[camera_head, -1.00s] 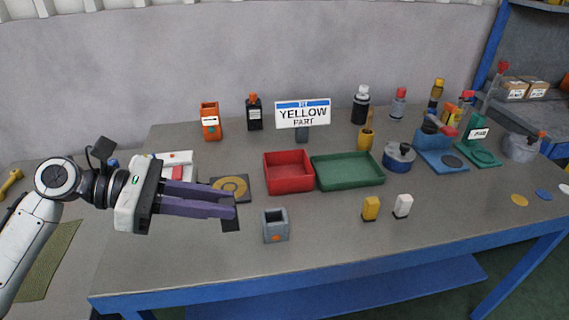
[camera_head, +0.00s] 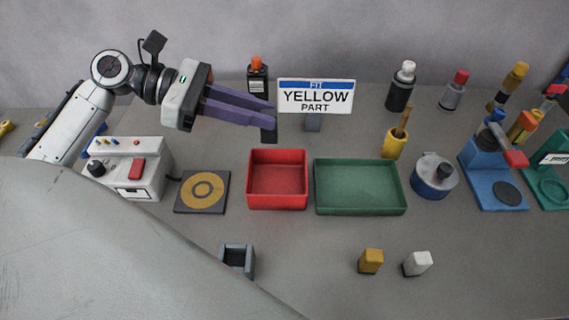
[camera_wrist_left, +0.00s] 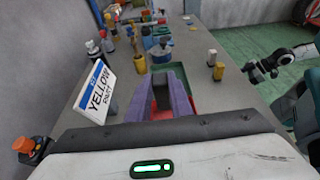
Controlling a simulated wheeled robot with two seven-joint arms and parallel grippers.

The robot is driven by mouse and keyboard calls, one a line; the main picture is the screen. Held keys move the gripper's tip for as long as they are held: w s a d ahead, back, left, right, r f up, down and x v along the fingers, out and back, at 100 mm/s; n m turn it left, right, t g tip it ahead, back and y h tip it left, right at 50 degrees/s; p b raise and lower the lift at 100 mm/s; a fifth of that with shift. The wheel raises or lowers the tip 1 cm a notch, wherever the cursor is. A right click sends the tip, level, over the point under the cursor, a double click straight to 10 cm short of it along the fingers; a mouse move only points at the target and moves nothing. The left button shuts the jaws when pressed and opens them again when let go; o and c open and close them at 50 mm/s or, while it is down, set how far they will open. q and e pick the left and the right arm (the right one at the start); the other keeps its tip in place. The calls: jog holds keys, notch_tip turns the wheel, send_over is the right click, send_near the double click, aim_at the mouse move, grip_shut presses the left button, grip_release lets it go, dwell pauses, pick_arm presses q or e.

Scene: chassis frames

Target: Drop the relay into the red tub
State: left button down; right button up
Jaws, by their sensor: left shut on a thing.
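My left gripper (camera_head: 268,122) is shut on a small dark block, the relay (camera_head: 268,131), at its fingertips. In the left wrist view the dark relay (camera_wrist_left: 161,90) shows between the purple fingers. The red tub (camera_head: 278,206) is open and empty, standing just left of a green tray (camera_head: 360,211). In the left wrist view the fingers hide most of the tub. Part of my right arm shows there, but its fingers cannot be made out.
A sign reading "YELLOW PART" (camera_head: 316,97) stands behind the tub. A grey open box (camera_head: 237,262) is in front. My own arm link covers the lower left.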

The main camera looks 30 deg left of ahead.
pick_arm(q)
notch_tip(320, 180, down, 5)
jog(key=b, duration=0.3)
jog(key=shift+s+f+b, duration=0.1)
jog(key=shift+f+b, duration=0.05)
jog(key=shift+b, duration=0.15)
jog(key=c, duration=1.5)
grip_release()
jog(key=shift+a, duration=0.1)
jog(key=v, duration=1)
jog(key=shift+s, duration=0.1)
